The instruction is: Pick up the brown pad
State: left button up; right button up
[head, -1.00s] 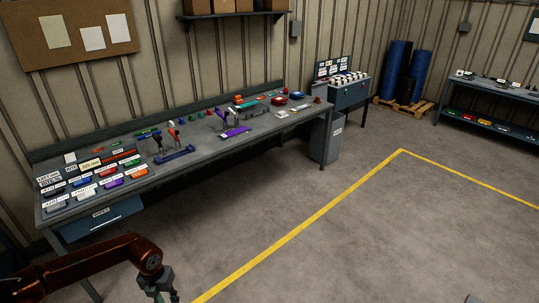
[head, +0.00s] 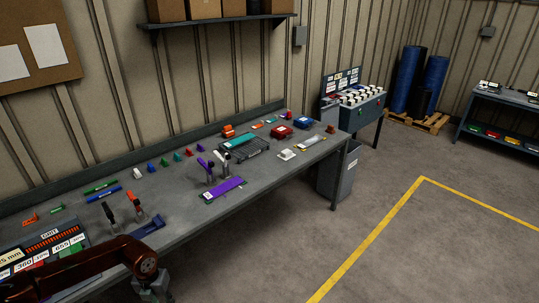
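A small brown block (head: 331,129), which may be the brown pad, sits at the far right end of the workbench (head: 262,183), near its corner. It is too small to make out in detail. My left gripper (head: 153,292) is at the bottom edge of the head view, in front of the bench's near side and far from the brown block. Its fingers are cut off by the frame, so I cannot tell whether it is open or shut. My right gripper is not in view.
The bench holds a purple bar (head: 223,190), a blue bar (head: 147,228), upright clamps, a dark wire tray (head: 244,149), red boxes (head: 281,132) and a white item (head: 287,155). A grey bin (head: 337,172) stands under the right end. Open floor (head: 390,245) lies right.

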aim_at(329, 130)
jog(key=z, duration=0.25)
jog(key=i, duration=2.5)
jog(key=z, duration=0.9)
jog(key=i, duration=2.4)
jog(key=z, duration=0.4)
